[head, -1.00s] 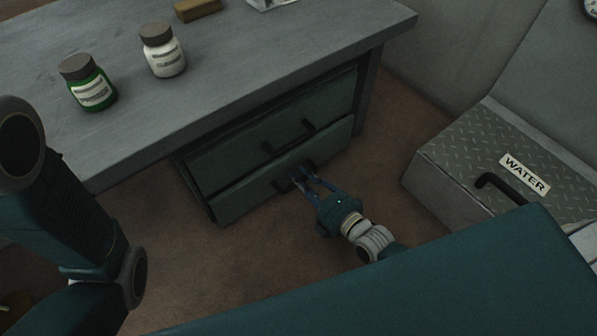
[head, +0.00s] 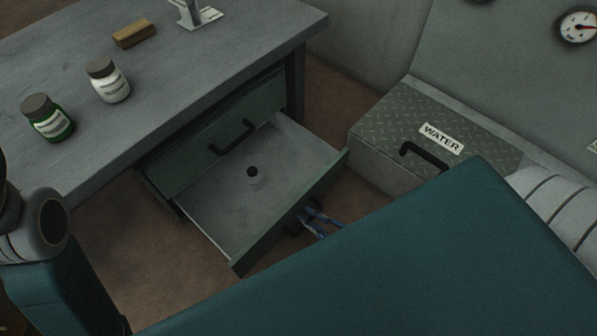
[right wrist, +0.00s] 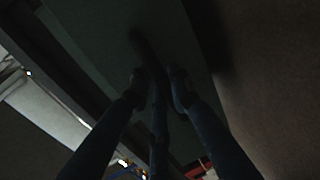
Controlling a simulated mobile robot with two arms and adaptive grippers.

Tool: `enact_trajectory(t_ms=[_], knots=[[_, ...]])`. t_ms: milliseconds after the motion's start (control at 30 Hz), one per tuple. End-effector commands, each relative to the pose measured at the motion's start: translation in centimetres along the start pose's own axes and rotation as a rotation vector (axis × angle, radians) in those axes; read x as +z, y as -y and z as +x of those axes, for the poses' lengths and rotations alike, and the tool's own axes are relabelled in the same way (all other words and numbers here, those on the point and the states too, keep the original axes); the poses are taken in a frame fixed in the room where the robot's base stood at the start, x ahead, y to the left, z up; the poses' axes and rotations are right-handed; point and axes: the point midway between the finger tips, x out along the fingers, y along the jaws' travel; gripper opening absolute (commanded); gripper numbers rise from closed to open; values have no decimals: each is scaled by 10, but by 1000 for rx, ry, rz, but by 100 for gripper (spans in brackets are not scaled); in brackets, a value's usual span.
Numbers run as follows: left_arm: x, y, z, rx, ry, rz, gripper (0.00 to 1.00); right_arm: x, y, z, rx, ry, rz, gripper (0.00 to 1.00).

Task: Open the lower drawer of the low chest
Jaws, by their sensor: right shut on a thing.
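The low chest has a closed upper drawer (head: 215,137) with a dark bar handle. Its lower drawer (head: 215,212) stands well open under the desk top, showing a pale interior with a small dark-capped container (head: 252,175) inside. My right gripper (head: 308,217) is at the front of the lower drawer, its blue fingers shut on the lower drawer's handle (head: 292,229), which is partly hidden. In the dark right wrist view the fingers (right wrist: 159,80) meet at a bar on the drawer front. My left gripper is not in view; only my left arm shows at the left edge.
The grey desk top (head: 190,80) holds a green jar (head: 48,120), a white jar (head: 108,82) and a wooden block (head: 134,34). A metal box labelled WATER (head: 400,115) stands to the right, close to the open drawer's right corner. Brown floor shows left of the drawer.

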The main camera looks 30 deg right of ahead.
Motion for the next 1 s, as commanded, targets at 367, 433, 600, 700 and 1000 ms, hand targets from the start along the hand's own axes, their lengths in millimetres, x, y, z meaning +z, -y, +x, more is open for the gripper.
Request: enact_trajectory(t_ms=[367,433,600,700,1000], knots=[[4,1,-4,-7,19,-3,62,-1,6,-21,-5,0,1,0],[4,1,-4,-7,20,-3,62,-1,6,-21,-5,0,1,0],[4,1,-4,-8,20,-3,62,-1,7,-21,-5,0,1,0],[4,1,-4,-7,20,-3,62,-1,7,-21,-6,0,1,23],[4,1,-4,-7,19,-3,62,0,5,-21,-2,1,0,37]])
